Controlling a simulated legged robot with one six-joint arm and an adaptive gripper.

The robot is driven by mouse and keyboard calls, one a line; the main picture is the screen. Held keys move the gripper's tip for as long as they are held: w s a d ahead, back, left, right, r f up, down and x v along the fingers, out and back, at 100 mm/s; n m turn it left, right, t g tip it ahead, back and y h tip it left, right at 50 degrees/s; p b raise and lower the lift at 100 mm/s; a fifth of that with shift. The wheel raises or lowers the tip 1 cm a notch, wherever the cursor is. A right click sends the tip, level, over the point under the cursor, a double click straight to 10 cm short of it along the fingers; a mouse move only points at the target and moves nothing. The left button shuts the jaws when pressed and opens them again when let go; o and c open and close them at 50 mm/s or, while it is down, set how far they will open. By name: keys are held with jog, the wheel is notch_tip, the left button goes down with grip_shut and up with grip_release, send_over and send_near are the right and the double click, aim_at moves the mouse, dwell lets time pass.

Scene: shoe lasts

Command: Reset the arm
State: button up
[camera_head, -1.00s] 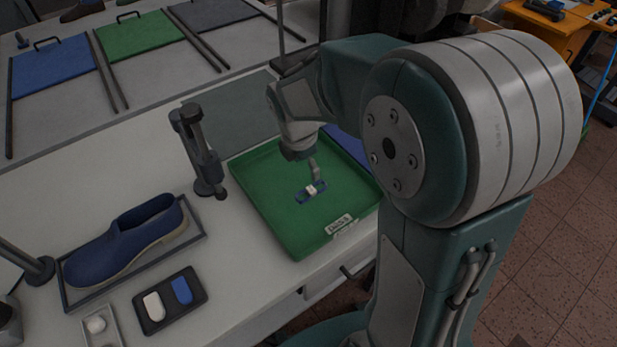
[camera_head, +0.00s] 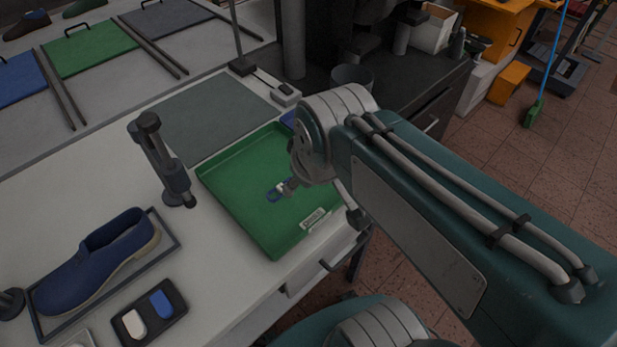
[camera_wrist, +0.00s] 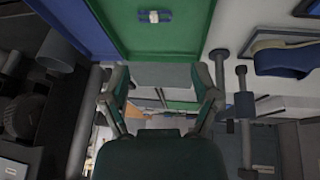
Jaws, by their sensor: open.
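My gripper (camera_wrist: 160,88) is open and empty in the wrist view, its two fingers spread wide apart with nothing between them. In the head view my arm is folded back, and my wrist is at the right edge of the green tray (camera_head: 232,205), hiding part of it. A small blue and white piece (camera_head: 278,191) lies in the green tray; it also shows in the wrist view (camera_wrist: 155,17), clear of the fingers.
A blue shoe (camera_head: 95,262) lies in a framed stand at left. A dark tray (camera_head: 126,312) with a white and a blue piece is in front. A dark post (camera_head: 160,165) stands left of the green tray. The grey mat (camera_head: 205,122) is clear.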

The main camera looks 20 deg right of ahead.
jog(key=s+m, duration=0.2)
jog(key=m, duration=0.1)
jog(key=shift+s+r+t, duration=0.1)
jog(key=shift+s+t, duration=0.1)
jog(key=shift+t, duration=0.1)
dwell(1.0)
